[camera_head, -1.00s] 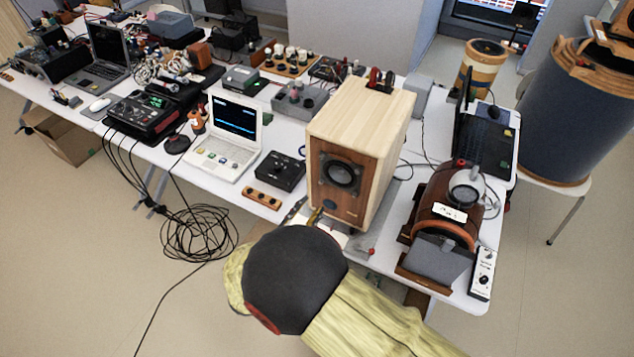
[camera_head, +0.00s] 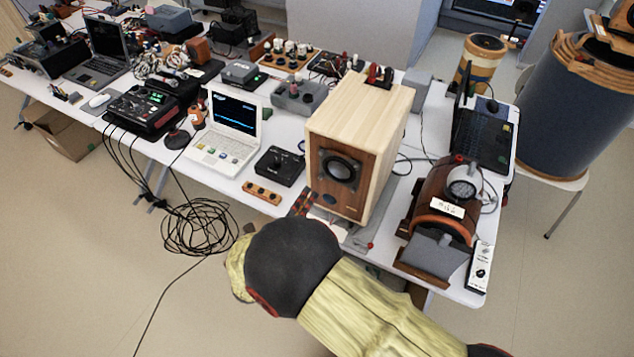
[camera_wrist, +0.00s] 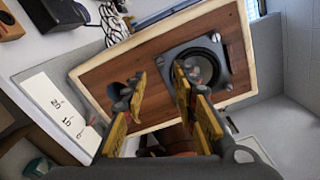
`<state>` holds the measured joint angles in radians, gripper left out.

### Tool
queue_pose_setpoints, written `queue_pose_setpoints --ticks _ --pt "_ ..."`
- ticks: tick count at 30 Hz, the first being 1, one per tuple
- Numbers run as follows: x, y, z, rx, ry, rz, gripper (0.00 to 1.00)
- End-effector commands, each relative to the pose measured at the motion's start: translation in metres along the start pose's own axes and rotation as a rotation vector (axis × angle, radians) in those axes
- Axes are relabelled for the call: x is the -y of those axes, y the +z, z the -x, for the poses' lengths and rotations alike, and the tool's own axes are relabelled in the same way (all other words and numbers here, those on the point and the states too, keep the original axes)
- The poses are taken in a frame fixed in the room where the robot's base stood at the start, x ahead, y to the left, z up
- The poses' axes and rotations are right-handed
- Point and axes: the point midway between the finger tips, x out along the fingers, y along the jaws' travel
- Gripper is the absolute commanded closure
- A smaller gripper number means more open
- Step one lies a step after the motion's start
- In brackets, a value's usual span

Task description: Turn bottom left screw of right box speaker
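The box speaker (camera_head: 338,190), pale wood with a brown front panel, stands upright on the table. Its dark round driver in a grey frame (camera_head: 340,168) is on the front, with a small dark port below. In the wrist view the speaker panel (camera_wrist: 150,62) appears turned sideways, with the driver (camera_wrist: 200,68) right of centre and the port at left. My gripper (camera_wrist: 158,80) is open, its yellow-padded fingers apart in front of the panel between port and driver. Nothing shows between them. In the head view my arm hides most of the gripper.
A brown rounded device (camera_head: 440,210) stands right of the speaker, near the table edge. A small black box (camera_head: 280,166) and a white laptop (camera_head: 228,130) are to its left. Cables (camera_head: 198,228) lie coiled on the floor. A white labelled sheet (camera_wrist: 58,110) shows in the wrist view.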

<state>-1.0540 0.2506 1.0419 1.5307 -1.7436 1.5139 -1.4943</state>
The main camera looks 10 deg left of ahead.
Motion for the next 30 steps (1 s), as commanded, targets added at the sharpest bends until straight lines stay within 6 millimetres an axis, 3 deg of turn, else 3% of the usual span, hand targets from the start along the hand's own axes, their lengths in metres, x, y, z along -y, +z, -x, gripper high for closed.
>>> queue_pose_setpoints --ticks 15,26,30 --pt "-0.001 -0.001 -0.068 -0.002 -0.001 -0.002 0.71" --pt "0.0 0.0 -0.075 0.0 0.0 -0.001 0.71" --pt "0.0 0.0 -0.075 0.0 0.0 -0.001 0.78"
